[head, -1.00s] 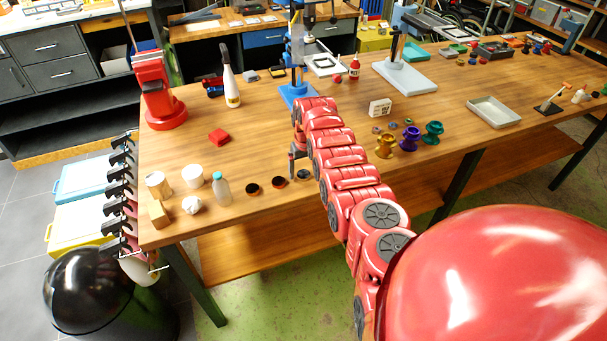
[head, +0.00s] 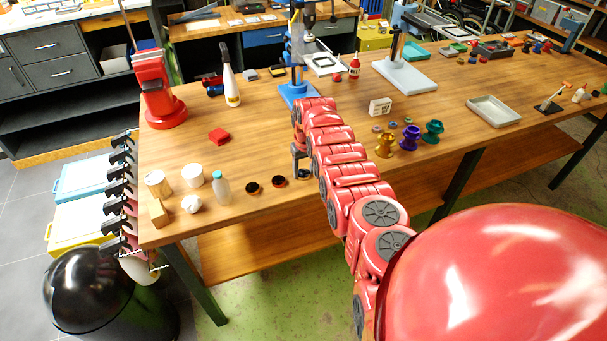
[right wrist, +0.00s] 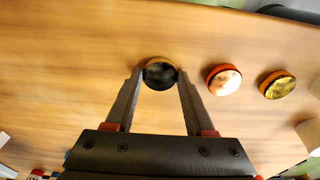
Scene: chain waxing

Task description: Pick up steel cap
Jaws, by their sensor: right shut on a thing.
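A dark round steel cap (right wrist: 159,74) with a brownish rim sits between the fingertips of my right gripper (right wrist: 160,78) in the right wrist view. Both fingers touch its sides. In the head view my right gripper (head: 300,172) points down at the wooden table, and the cap there is mostly hidden by the fingers. I cannot tell whether the cap is clear of the tabletop. My left gripper is not in view.
Two more round caps (head: 252,189) (head: 278,182) lie left of the gripper. Beyond them stand a clear bottle (head: 222,190) and white containers (head: 192,175). Colored spools (head: 385,146) stand to the right. A blue stand (head: 298,95) rises behind.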

